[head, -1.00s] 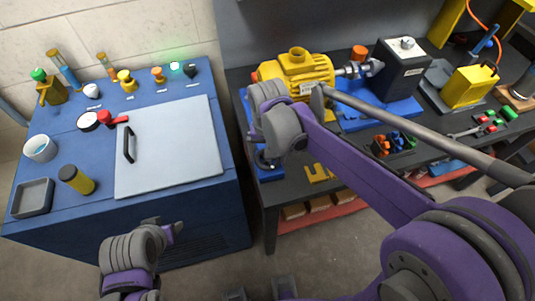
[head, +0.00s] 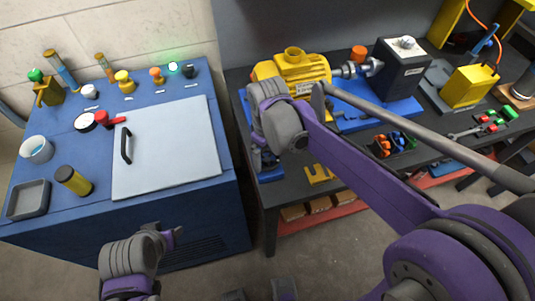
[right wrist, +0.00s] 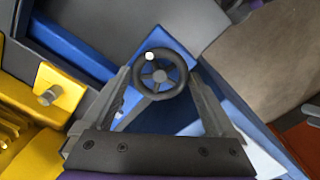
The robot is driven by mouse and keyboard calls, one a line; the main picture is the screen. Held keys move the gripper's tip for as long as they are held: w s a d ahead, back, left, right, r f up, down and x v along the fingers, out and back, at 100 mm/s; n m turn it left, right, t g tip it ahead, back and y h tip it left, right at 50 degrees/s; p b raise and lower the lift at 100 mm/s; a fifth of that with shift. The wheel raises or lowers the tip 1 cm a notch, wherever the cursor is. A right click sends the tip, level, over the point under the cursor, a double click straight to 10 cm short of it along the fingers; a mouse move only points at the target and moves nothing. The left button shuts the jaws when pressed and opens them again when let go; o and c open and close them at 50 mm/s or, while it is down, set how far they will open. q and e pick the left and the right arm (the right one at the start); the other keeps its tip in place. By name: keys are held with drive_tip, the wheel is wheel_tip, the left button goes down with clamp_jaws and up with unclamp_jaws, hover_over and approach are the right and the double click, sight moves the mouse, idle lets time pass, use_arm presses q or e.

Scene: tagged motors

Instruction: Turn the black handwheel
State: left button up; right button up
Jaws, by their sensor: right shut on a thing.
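The black handwheel (right wrist: 160,75) has a round rim, several spokes and a small white knob at its upper left. In the right wrist view it sits between the fingertips of my right gripper (right wrist: 159,76), which is shut on it at its two sides. In the head view my right gripper (head: 264,158) points down at the left end of the bench, and the wheel there is mostly hidden by the wrist. My left gripper (head: 175,238) is in front of the blue cabinet, away from the wheel; its fingers do not show clearly.
A yellow motor (head: 296,72) stands just behind my right wrist on the dark bench (head: 345,155). A yellow bracket (head: 318,174) lies near the front edge. The blue cabinet (head: 60,215) with a grey lid (head: 170,150) stands left, across a narrow gap.

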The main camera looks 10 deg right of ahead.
sight(268, 159)
drive_tip(key=n, duration=0.5)
drive_tip(key=shift+n, duration=0.3)
idle(0.4)
drive_tip(key=o, duration=1)
wheel_tip(268, 159, up, 11)
drive_tip(key=s+d+f+m+t, duration=0.2)
drive_tip(key=s+d+f+m, duration=0.1)
drive_tip(key=s+f+m, duration=0.3)
drive_tip(key=s+d+f+m+t, duration=0.3)
drive_tip(key=s+f+m, duration=0.3)
drive_tip(key=s+m, duration=0.1)
drive_tip(key=shift+s+d+f+p, duration=0.2)
drive_tip(key=shift+s+d+p, duration=0.15)
drive_tip(key=shift+s, duration=0.3)
